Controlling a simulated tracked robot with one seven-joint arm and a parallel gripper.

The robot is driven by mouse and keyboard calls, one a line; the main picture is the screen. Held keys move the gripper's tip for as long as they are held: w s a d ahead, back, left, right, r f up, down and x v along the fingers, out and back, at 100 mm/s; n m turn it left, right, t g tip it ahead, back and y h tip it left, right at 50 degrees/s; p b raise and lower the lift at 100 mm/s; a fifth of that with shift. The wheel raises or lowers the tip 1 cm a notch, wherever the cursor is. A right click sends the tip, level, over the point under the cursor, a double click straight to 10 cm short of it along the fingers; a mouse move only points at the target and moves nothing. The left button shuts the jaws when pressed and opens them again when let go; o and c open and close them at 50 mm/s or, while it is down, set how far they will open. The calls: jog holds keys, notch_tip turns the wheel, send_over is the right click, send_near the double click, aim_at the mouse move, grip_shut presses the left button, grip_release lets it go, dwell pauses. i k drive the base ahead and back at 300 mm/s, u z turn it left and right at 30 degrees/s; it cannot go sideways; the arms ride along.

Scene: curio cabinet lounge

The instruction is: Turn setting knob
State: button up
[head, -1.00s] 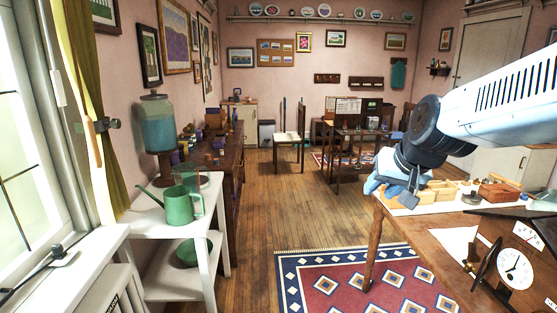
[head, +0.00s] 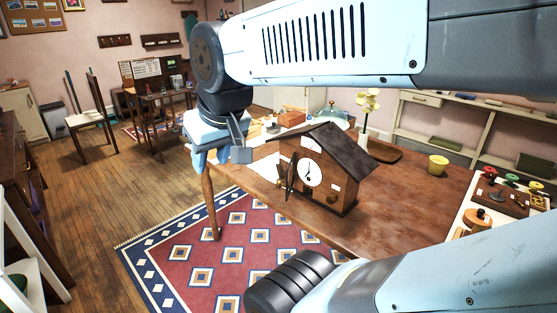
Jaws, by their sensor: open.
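A dark wooden house-shaped clock (head: 345,188) with a pitched roof stands on the wooden table. Its round white dial (head: 308,173) faces the front left, and a small dark door (head: 291,176) stands swung open at the dial's left.
The wooden table (head: 400,212) also bears a yellow pot (head: 438,165), a vase with pale flowers (head: 366,108) and small boxes behind the clock. A white board with colored knobs (head: 505,195) lies at the right. A patterned rug (head: 205,262) covers the floor in front. My arm spans the top.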

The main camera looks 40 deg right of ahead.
aim_at(332, 200)
jog(key=u, duration=1.45)
jog(key=i, duration=0.05)
jog(key=z, duration=2.85)
